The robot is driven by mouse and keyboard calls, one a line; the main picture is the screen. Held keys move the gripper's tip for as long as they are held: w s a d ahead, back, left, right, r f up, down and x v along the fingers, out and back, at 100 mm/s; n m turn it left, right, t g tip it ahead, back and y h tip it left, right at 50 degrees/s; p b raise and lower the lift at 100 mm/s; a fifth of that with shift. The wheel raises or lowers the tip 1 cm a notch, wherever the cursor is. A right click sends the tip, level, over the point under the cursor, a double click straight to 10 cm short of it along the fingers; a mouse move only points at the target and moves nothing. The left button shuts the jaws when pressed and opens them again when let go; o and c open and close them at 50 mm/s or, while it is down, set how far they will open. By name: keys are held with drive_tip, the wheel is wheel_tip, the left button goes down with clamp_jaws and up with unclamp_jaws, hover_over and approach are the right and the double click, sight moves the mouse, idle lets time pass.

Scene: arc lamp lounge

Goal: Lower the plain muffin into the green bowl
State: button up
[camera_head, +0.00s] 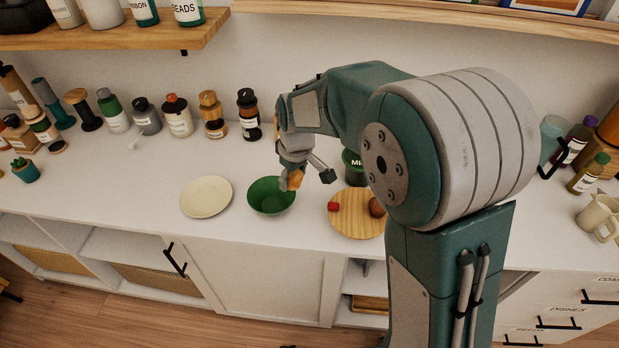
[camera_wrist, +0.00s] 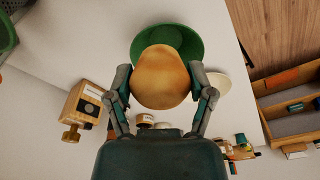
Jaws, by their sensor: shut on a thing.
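The plain muffin (camera_wrist: 162,80) is golden-tan and held between the two fingers of my gripper (camera_wrist: 163,84). In the head view, the muffin (camera_head: 295,179) shows at the upper right rim of the green bowl (camera_head: 268,201), partly hidden by a finger. My gripper (camera_head: 304,178) points down there. In the wrist view, the muffin covers the near part of the green bowl (camera_wrist: 188,42), whose far side shows beyond it. The muffin appears above the bowl; its exact height over the rim is hard to tell.
A cream plate (camera_head: 206,197) lies left of the bowl. A round wooden board (camera_head: 352,226) on the right holds a red cube (camera_head: 333,206) and a brown item (camera_head: 376,207). Several bottles and grinders line the wall behind. The counter's front edge is close before the bowl.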

hover_over(272, 205)
drive_tip(key=f, duration=0.4)
drive_tip(key=shift+d+f, duration=0.2)
drive_tip(key=shift+f, duration=0.1)
drive_tip(key=shift+s, duration=0.1)
drive_tip(key=shift+f, duration=1.9)
drive_tip(key=shift+f, duration=2.5)
idle(1.2)
drive_tip(key=o, duration=1)
drive_tip(key=shift+o, duration=0.2)
